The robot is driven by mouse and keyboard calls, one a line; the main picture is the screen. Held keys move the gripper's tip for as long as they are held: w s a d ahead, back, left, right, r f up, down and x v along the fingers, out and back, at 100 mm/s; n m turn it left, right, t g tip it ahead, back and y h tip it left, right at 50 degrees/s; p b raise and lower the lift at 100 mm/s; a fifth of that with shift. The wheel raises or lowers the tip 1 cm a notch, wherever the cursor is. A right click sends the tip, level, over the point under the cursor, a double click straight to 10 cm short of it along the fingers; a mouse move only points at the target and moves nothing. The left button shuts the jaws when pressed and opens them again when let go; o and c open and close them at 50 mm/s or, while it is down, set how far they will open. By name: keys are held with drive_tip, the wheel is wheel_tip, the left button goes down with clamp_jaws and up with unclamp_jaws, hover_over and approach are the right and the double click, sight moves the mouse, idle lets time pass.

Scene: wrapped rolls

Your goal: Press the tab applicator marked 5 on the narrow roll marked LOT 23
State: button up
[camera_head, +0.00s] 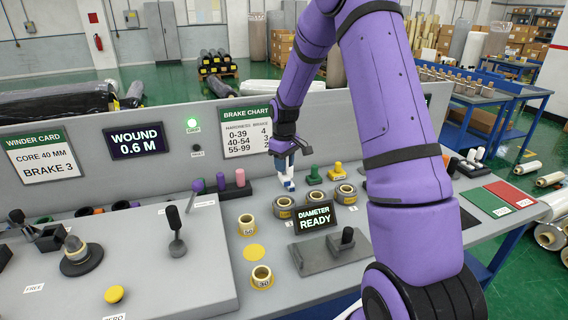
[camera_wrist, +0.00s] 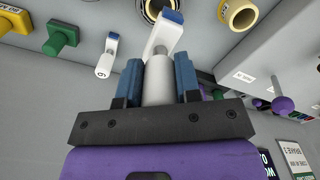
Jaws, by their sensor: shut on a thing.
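My gripper (camera_head: 283,158) is shut on a white tab applicator with a blue end, seen in the wrist view (camera_wrist: 166,36) between the blue finger pads. No number is readable on the held applicator. Narrow rolls with tan cores stand in a row on the bench: a left one (camera_head: 283,207), a middle one (camera_head: 314,198) and a right one (camera_head: 346,193). I cannot read LOT 23 on any of them.
A green knobbed piece (camera_head: 314,174) and a yellow one (camera_head: 338,170) stand behind the rolls. The DIAMETER READY display (camera_head: 314,217) stands close before the row. A grey panel rises behind.

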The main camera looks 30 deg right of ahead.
sight(284, 182)
drive_tip(key=shift+f, duration=3.75)
drive_tip(key=shift+s+f, duration=0.1)
drive_tip(key=shift+f, duration=0.7)
drive_tip(key=shift+r, duration=0.1)
drive_tip(key=shift+r, duration=3.95)
